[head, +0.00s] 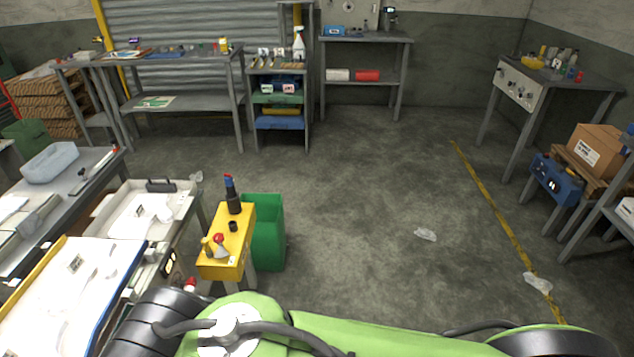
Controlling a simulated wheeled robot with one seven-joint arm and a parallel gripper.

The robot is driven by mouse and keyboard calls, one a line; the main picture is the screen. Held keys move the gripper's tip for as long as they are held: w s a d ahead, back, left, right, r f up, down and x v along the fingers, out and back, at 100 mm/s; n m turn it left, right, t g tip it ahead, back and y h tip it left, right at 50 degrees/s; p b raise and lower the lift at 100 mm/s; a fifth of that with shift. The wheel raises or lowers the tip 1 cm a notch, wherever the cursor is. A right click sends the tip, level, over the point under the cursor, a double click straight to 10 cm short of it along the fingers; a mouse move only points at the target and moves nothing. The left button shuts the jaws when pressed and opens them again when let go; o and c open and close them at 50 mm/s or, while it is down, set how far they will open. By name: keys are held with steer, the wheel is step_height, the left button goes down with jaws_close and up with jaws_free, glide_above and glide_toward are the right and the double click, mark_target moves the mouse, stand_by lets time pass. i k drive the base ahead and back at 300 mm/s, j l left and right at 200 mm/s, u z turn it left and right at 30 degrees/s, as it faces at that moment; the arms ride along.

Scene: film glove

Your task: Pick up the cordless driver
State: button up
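I cannot make out a cordless driver for certain at this size. A yellow stand (236,240) at centre left holds a dark upright item with a blue and red top (232,195), a small black cup-like item (233,226), and a yellow item (207,246) beside a red-topped one (219,243). A small dark upright device (389,18) stands on the back bench; its kind is unclear. My green arm crosses the bottom edge. My gripper is out of view.
A green bin (268,232) stands against the yellow stand. Cluttered tables and trays (98,213) fill the left. A workbench (520,82) and a cardboard box (598,150) are at right. The middle floor is mostly clear, with crumpled clear plastic (426,235) on it.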

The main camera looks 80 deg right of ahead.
mark_target(229, 181)
steer(key=z, duration=1.95)
steer(key=u, duration=0.45)
steer(key=k+j+u, duration=0.1)
steer(key=u, duration=0.85)
steer(key=j+u, duration=0.15)
steer(key=u, duration=0.3)
steer(key=j+u, duration=0.1)
steer(key=u, duration=0.35)
steer(key=j+u, duration=0.1)
steer(key=u, duration=0.4)
steer(key=z, duration=2.85)
steer(key=i+l+u, duration=0.15)
steer(key=u, duration=0.15)
steer(key=l, duration=0.1)
